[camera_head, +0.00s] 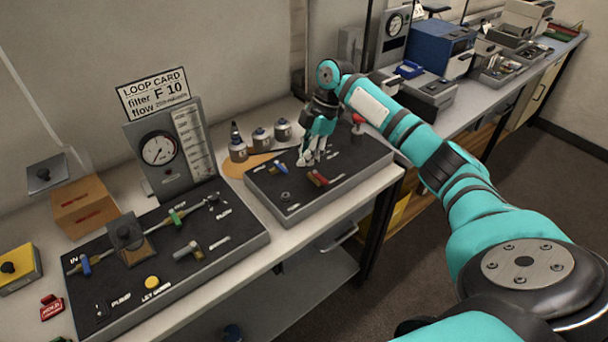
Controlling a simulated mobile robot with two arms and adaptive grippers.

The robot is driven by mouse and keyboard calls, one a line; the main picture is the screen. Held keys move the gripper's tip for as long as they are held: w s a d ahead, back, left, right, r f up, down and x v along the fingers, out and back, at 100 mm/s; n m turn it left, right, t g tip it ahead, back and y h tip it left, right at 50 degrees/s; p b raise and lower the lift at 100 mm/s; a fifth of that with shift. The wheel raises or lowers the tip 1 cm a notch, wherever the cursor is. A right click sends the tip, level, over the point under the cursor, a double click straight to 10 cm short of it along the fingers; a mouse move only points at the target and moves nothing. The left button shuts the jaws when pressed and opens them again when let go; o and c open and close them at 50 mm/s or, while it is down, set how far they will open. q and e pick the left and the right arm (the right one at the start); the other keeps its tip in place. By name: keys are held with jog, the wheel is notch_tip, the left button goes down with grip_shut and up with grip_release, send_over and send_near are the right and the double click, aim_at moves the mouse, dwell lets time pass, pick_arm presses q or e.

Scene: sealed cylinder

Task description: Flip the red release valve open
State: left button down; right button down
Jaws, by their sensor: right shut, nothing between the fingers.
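My right gripper (306,160) is shut and empty, pointing down over the smaller dark panel (345,172) on the bench. A red valve handle (318,178) lies on this panel, just in front of and slightly right of my fingertips. Whether the fingers touch it I cannot tell. A second red-topped fitting (358,120) stands at the panel's back right, beside my wrist. A blue valve handle (281,168) is left of my fingertips. The panel labels are too small to read, so which red part is the release valve is unclear. My left gripper is out of view.
A larger dark panel (210,262) with a gauge stand (165,150) fills the bench to the left. Several small metal canisters (261,139) stand behind my gripper to the left. Boxes, including a blue one (440,48), stand along the bench at the back right.

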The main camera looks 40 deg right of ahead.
jog(key=v, duration=0.2)
jog(key=shift+d+r, duration=0.1)
jog(key=shift+r, duration=0.25)
jog(key=shift+w, duration=0.1)
